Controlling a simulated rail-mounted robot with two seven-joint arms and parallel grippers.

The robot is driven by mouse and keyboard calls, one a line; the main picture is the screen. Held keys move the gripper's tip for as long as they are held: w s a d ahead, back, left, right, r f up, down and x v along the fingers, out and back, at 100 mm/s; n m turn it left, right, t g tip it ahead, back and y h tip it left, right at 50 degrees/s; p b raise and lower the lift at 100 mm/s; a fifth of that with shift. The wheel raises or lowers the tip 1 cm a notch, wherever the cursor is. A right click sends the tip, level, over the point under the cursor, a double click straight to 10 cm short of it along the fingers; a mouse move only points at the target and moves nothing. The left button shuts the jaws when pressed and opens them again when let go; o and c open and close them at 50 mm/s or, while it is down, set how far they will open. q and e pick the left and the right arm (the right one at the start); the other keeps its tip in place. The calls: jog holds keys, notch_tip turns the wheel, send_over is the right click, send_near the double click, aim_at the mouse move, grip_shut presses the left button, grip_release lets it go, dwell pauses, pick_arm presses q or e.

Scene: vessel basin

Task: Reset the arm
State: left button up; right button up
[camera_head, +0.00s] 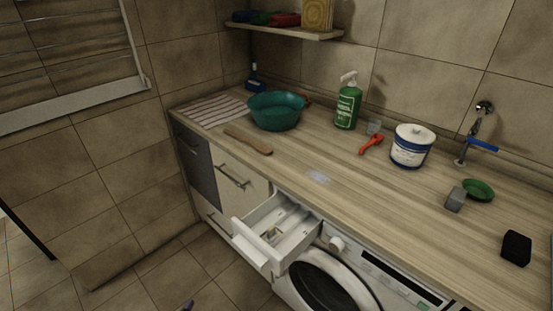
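Neither of my grippers can be made out in the head view. A small dark bluish shape (187,305) pokes in at the bottom edge, too little of it to tell what it is. The washing machine (385,280) stands under the wooden counter (330,195). Its white detergent drawer (276,229) is pulled out, and its inside compartments show. The round door is shut, with its lower part cut off by the frame.
A teal basin (276,110), striped cloth (214,110), wooden stick (248,141), green spray bottle (347,104), white-blue tub (410,147), red-orange tool (371,144), green dish (479,189) and black block (516,247) sit on the counter. The drawer juts over open floor.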

pick_arm(q)
jog(key=s+f+n+g+h, duration=0.15)
jog(key=s+n+g, duration=0.25)
jog(key=s, duration=0.9)
jog(key=s+f+n+g, duration=0.2)
jog(key=s+n+g, duration=0.15)
jog(key=s, duration=1.05)
notch_tip(320, 180, up, 36)
jog(key=p, duration=3.5)
jog(key=shift+w+a+r+g+p, duration=0.15)
jog(key=shift+w+g+p, duration=0.2)
jog(key=shift+w, duration=0.05)
jog(key=shift+m, duration=0.25)
